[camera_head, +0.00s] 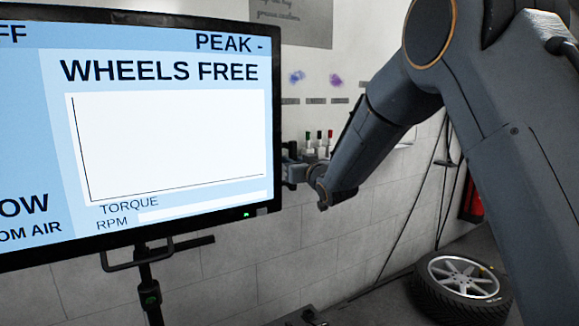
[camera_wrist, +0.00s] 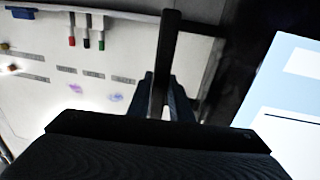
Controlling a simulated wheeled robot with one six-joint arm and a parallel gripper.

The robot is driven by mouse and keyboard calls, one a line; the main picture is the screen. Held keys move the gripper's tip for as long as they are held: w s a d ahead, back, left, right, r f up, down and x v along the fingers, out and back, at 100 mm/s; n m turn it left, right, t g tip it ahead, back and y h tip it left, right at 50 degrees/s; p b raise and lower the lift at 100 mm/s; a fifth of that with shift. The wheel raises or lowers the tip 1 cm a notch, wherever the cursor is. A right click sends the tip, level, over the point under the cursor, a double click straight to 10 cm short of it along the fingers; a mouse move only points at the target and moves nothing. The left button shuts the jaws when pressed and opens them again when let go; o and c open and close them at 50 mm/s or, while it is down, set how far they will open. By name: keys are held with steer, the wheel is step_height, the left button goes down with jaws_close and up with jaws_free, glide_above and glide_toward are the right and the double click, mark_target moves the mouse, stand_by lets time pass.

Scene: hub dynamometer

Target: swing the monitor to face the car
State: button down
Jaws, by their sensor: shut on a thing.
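The monitor (camera_head: 168,130) fills the left of the head view on a black stand. Its lit screen reads "WHEELS FREE" above an empty graph and is turned largely towards the head camera. My gripper (camera_head: 291,172) is at the monitor's right edge, its tips partly hidden there. In the wrist view my gripper (camera_wrist: 166,98) is shut on a dark upright bar (camera_wrist: 169,45). Part of the lit monitor (camera_wrist: 290,95) shows to the right of it. How the bar joins the monitor is hidden. The car is not in view.
A black handle (camera_head: 137,262) and stand post (camera_head: 150,295) are below the screen. A whiteboard ledge with several markers (camera_wrist: 86,40) is on the wall behind. A wheel with a tyre (camera_head: 462,285) lies on the floor at right, near hanging cables (camera_head: 408,215).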

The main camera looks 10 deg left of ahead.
steer(key=shift+a, duration=0.1)
steer(key=c, duration=1.6)
jaws_free()
steer(key=shift+s, duration=0.1)
steer(key=shift+c, duration=0.2)
steer(key=shift+d, duration=0.2)
steer(key=b+v, duration=0.1)
steer(key=v, duration=0.6)
steer(key=shift+s+d, duration=0.15)
steer(key=shift+s, duration=0.15)
